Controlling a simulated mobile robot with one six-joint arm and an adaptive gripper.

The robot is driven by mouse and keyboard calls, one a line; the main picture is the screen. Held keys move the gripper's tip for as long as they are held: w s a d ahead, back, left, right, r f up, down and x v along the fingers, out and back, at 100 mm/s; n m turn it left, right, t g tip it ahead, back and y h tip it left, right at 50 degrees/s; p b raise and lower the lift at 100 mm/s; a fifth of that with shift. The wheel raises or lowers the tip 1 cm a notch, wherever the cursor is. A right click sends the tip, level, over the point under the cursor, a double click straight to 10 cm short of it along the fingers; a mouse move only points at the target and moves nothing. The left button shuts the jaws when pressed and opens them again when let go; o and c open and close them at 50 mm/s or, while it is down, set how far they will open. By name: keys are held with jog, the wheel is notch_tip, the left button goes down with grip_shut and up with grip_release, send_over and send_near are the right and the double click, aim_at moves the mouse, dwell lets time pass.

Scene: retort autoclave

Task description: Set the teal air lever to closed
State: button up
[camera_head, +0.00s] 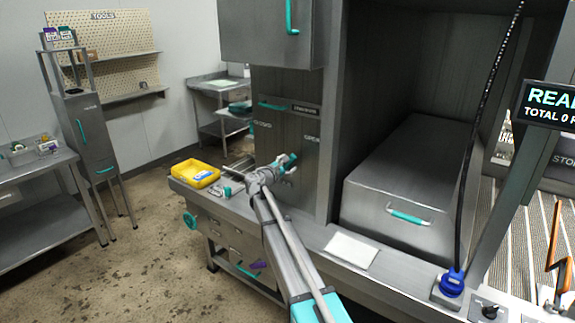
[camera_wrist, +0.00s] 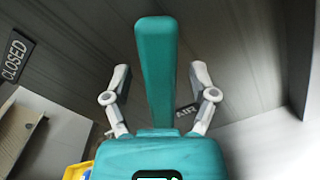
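The teal air lever (camera_wrist: 155,70) is a long flat bar that fills the middle of the wrist view. My gripper (camera_wrist: 160,72) has one finger on each side of it. The fingers are spread apart, with a visible gap between each finger and the lever. A dark AIR label (camera_wrist: 186,111) shows behind the right finger, and a CLOSED label (camera_wrist: 17,56) is at the left edge. In the head view, my gripper (camera_head: 275,172) is at the grey panel above the bench, and it hides much of the lever there.
A yellow tray (camera_head: 183,176) lies on the bench's left end. Another teal handle (camera_head: 272,106) is higher on the panel. To the right are a white sheet (camera_head: 351,249), a large metal box (camera_head: 375,210) with a teal handle, and a blue plug (camera_head: 452,284) on a black cable.

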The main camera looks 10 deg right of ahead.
grip_shut()
jog(key=shift+d+r, duration=0.1)
jog(key=shift+d, duration=0.1)
